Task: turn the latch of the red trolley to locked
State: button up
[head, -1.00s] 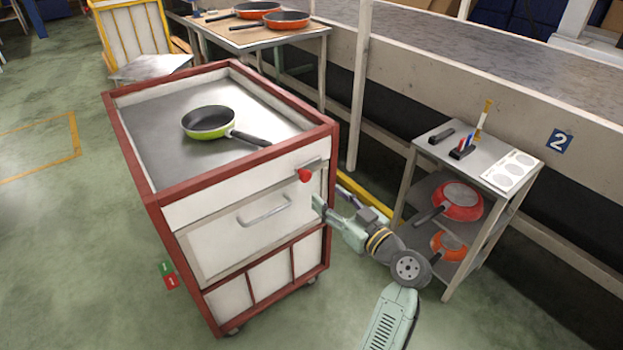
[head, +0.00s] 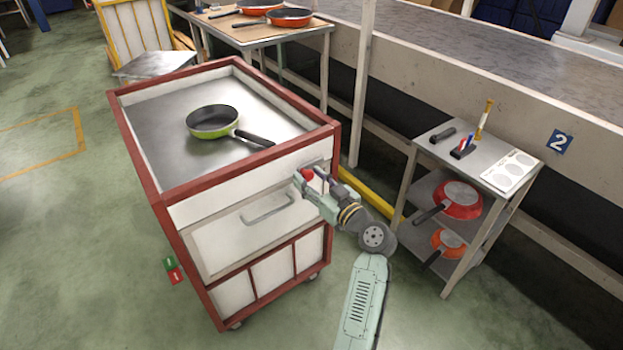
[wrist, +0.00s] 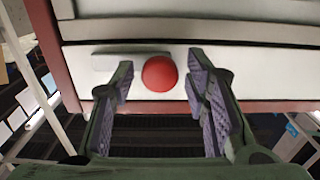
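The red trolley (head: 153,178) has a red frame and white panels. Its latch is a grey bar (wrist: 125,61) with a round red knob (head: 307,173) at one end, high on the drawer side near the right corner. In the wrist view the bar lies level and runs left from the red knob (wrist: 159,74). My gripper (head: 308,182) is at the latch. In the wrist view my gripper (wrist: 161,72) is open, with a finger apart on each side of the knob. I see no clear contact. In the head view the gripper partly hides the latch.
A drawer handle (head: 268,208) sits left of the gripper. A small shelf cart (head: 437,160) with red and orange pans stands to the right. The conveyor (head: 450,90) runs behind. Floor at left is clear.

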grip_shut()
dwell(0.3)
dwell(0.3)
